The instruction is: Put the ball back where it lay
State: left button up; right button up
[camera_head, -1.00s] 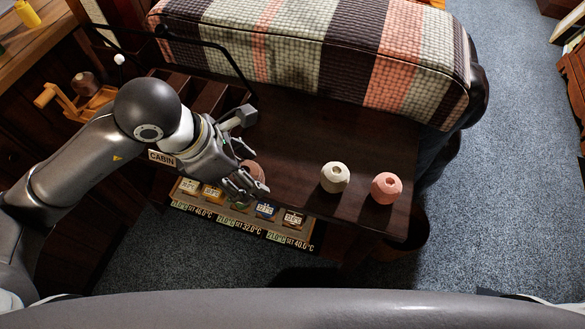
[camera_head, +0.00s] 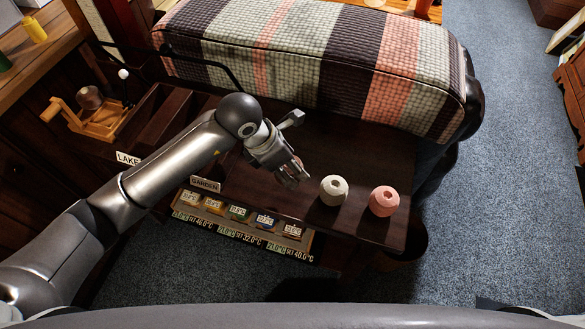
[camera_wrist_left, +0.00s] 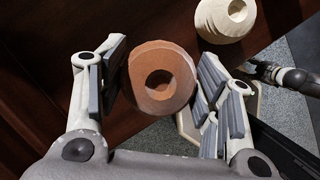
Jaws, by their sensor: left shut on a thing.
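My left gripper (camera_head: 291,179) is shut on a rust-brown ball (camera_wrist_left: 160,77) with a round hollow in its top. The ball sits between the two finger pads in the left wrist view; in the head view the hand mostly hides it. A cream ball (camera_head: 334,190) stands on the dark table just right of the gripper and also shows in the left wrist view (camera_wrist_left: 225,18). A pink ball (camera_head: 384,201) stands further right. A grey jointed part that looks like my right gripper (camera_wrist_left: 258,70) shows small at the right of the wrist view; its jaws are unclear.
The dark table (camera_head: 378,157) has bare surface behind the balls. A striped cushion (camera_head: 330,60) bounds its back. A GARDEN sign (camera_head: 205,184) and a panel of small coloured labels (camera_head: 188,215) line the front left. Dark compartments (camera_head: 165,115), a LAKE sign (camera_head: 128,159) and a wooden stand (camera_head: 95,122) lie left.

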pick_arm(q)
jog(key=shift+w+d+f, duration=0.25)
jog(key=shift+w+f, duration=0.05)
jog(key=shift+f, duration=0.15)
jog(key=shift+w+d+f, duration=0.2)
jog(key=shift+w+f, duration=0.1)
jog(key=shift+f, duration=0.15)
jog(key=shift+f+p, duration=0.4)
jog(key=shift+f, duration=1.1)
jog(key=shift+f, duration=0.1)
jog(key=o, duration=1.1)
jog(key=v, duration=1.2)
